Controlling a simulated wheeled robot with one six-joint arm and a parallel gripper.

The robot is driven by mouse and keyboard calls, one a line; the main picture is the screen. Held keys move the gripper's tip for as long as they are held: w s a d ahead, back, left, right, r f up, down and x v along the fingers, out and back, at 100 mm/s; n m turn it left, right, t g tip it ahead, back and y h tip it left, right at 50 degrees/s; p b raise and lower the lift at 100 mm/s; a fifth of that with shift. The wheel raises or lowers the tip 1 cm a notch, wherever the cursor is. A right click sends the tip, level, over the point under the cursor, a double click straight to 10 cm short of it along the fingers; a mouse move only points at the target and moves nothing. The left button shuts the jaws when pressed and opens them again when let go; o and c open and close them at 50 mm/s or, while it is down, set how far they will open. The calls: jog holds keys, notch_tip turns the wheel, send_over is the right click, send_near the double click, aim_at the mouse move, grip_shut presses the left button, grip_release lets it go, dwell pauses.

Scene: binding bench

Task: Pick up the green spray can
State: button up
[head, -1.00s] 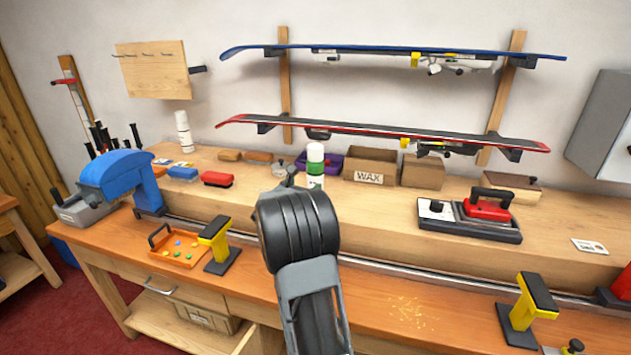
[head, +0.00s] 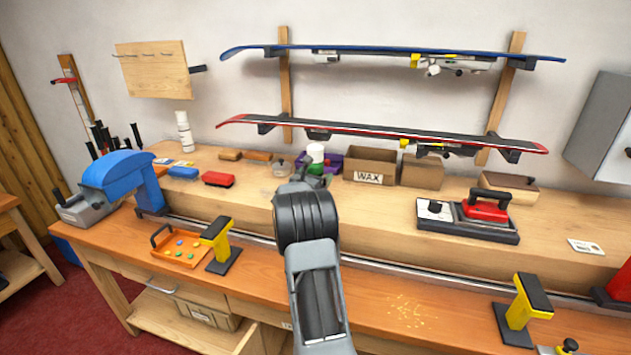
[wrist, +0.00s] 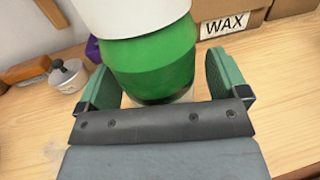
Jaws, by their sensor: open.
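The green spray can (wrist: 150,66) stands upright on the raised wooden shelf of the bench, with a white upper part and a green band. In the wrist view it is between the two green-padded fingers of my gripper (wrist: 162,82), which is open with gaps visible on both sides. In the head view my arm hides most of the can; its white top (head: 316,152) shows above my wrist.
A cardboard WAX box (head: 369,166) stands right of the can, and a purple bin (head: 331,162) is behind it. A small lidded pot (wrist: 66,75) is to the left. A ski (head: 380,137) hangs on brackets above.

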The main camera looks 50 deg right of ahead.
jog(key=shift+c, duration=0.2)
jog(key=c, duration=0.9)
jog(key=shift+c, duration=0.2)
jog(key=shift+r, duration=0.2)
